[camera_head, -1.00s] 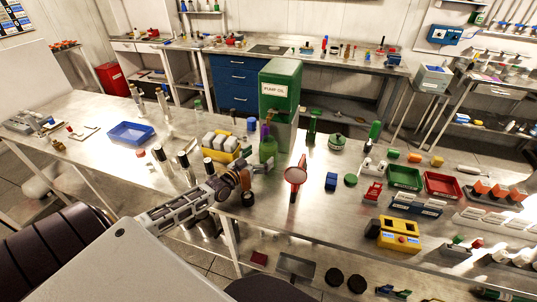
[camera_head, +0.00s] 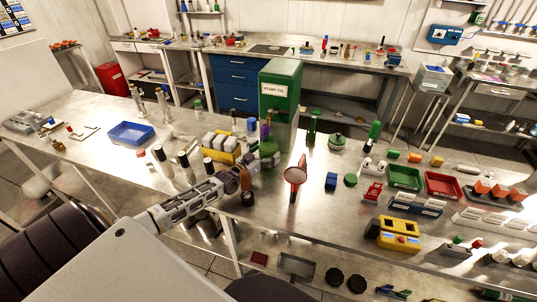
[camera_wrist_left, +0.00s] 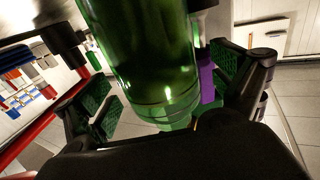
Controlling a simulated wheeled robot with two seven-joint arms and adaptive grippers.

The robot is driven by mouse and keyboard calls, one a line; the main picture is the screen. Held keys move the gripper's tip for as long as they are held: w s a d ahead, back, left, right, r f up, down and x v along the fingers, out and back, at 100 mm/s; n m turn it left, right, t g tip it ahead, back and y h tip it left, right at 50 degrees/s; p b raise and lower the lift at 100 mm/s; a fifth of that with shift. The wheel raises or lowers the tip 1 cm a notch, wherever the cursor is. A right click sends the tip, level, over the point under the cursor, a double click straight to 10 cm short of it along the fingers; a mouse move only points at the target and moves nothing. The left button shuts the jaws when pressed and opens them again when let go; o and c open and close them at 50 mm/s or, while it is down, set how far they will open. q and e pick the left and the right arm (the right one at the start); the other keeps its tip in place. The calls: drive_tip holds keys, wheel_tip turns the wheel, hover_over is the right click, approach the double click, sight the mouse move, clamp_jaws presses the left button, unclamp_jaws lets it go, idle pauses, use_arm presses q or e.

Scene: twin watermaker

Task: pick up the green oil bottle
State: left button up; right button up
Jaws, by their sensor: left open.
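The green oil bottle (camera_head: 268,149) stands on the steel table in front of the green box labelled PUMP OIL (camera_head: 279,92). My left gripper (camera_head: 262,163) comes to it from the near left side, and its fingers partly cover the bottle's lower part. In the left wrist view the green glass bottle (camera_wrist_left: 150,55) fills the middle, between the two spread fingers of my left gripper (camera_wrist_left: 165,88). Gaps show on both sides, so the jaws are open and do not grip it. My right gripper is out of view.
A purple object (camera_wrist_left: 207,75) shows close beside the bottle, near one finger. A yellow rack (camera_head: 222,154) with white blocks stands left of the bottle, and a red round-headed stand (camera_head: 295,176) stands right of it. Dark-capped cylinders (camera_head: 207,168) stand near my left arm.

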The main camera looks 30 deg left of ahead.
use_arm(q)
drive_tip(key=shift+c, duration=0.3)
drive_tip(key=c, duration=1.5)
drive_tip(key=shift+r, duration=0.2)
drive_tip(key=shift+r, duration=0.45)
drive_tip(key=shift+s+a, duration=0.2)
drive_tip(key=shift+s, duration=1.05)
drive_tip(key=shift+s+a, duration=0.15)
drive_tip(key=shift+s, duration=1.15)
drive_tip(key=shift+s+a, duration=0.2)
drive_tip(key=shift+s, duration=1.05)
wheel_tip(320, 180, up, 14)
drive_tip(key=shift+s+f, duration=0.1)
